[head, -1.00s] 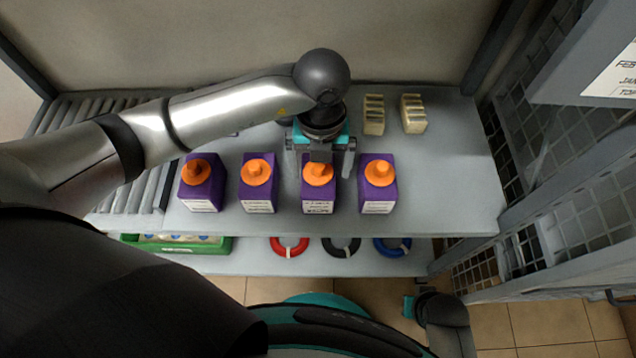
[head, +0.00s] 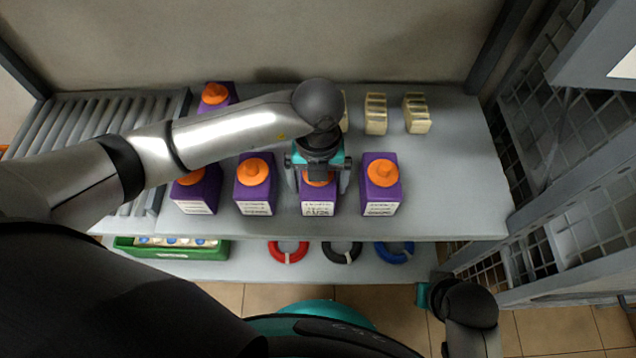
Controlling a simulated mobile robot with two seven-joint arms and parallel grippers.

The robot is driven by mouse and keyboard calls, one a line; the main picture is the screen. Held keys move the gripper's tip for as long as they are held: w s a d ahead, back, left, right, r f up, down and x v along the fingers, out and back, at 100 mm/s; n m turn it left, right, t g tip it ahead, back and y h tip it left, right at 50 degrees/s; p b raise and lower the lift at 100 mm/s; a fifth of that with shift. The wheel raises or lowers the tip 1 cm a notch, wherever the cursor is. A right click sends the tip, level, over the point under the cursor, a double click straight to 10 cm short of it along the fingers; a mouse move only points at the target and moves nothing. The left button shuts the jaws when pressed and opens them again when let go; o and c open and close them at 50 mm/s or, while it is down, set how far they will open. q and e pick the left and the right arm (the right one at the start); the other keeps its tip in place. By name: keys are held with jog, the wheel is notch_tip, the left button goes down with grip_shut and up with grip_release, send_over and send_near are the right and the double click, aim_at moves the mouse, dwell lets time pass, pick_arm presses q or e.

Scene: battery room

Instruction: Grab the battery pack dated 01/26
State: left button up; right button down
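Several purple battery packs with orange knobs and white labels stand on the upper shelf: a front row with a leftmost pack (head: 196,190), second pack (head: 253,187), third pack (head: 318,197) and rightmost pack (head: 381,186). Another pack (head: 216,97) stands behind at the left. The label dates are too small to read surely. My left gripper (head: 318,184) points down over the third pack, its spread fingers on either side of the top and knob; contact is not clear. My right gripper (head: 423,297) is low at the right, its fingers not clearly visible.
Cream blocks (head: 375,113) stand at the back of the shelf (head: 455,180). A roller conveyor (head: 75,125) is at the left. Below are red (head: 289,252), black (head: 341,252) and blue (head: 394,252) rings and a green crate (head: 172,253). Mesh racks (head: 560,180) stand at the right.

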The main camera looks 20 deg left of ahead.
pick_arm(q)
grip_shut()
dwell(0.8)
jog(key=shift+r, duration=0.1)
